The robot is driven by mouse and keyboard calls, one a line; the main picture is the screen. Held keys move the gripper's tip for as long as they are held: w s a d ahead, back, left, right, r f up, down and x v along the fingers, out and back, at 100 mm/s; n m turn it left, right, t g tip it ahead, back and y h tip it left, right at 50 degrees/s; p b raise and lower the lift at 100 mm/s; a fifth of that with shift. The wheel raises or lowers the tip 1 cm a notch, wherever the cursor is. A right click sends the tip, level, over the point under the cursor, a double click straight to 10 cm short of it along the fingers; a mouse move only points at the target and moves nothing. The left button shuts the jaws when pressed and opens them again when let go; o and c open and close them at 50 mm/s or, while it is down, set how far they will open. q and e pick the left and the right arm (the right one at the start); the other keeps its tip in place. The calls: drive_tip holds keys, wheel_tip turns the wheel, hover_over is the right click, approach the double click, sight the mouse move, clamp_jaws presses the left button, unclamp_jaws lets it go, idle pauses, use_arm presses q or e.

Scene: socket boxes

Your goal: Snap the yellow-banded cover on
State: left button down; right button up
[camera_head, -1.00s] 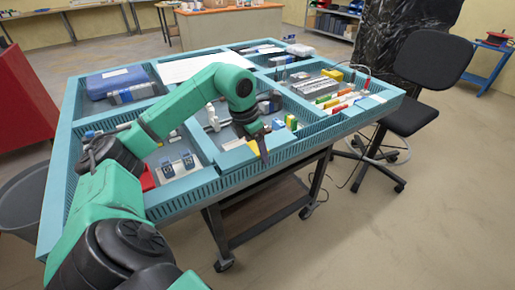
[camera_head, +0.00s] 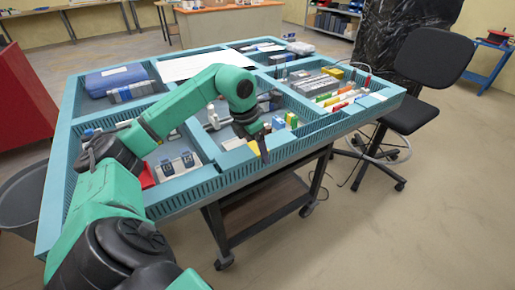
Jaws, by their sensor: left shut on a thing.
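My left gripper (camera_head: 263,152) points down over the front rail of the blue-green divided table, right of the middle of its near edge. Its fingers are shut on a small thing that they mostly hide. A small yellow patch (camera_head: 254,146) shows just left of the fingers; I cannot tell whether it is the yellow band of the cover or a part lying behind. Two blue-grey socket pieces (camera_head: 187,159) stand on a pale plate in the front left compartment, well left of the gripper. My right gripper is not in view.
Green, red and white blocks (camera_head: 325,97) fill the right compartment. A blue case (camera_head: 116,80) lies at the back left and a white sheet (camera_head: 194,66) at the back middle. A black chair (camera_head: 432,75) stands right of the table. The floor in front is clear.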

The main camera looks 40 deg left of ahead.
use_arm(q)
drive_tip(key=shift+f+b, duration=0.4)
drive_tip(key=shift+f, duration=0.25)
unclamp_jaws()
drive_tip(key=p+v, duration=0.2)
drive_tip(key=w+p+v, duration=0.1)
drive_tip(key=p+v, duration=0.4)
drive_tip(key=shift+w+d+r, duration=0.25)
drive_tip(key=shift+r, duration=0.3)
drive_tip(key=shift+f, duration=0.15)
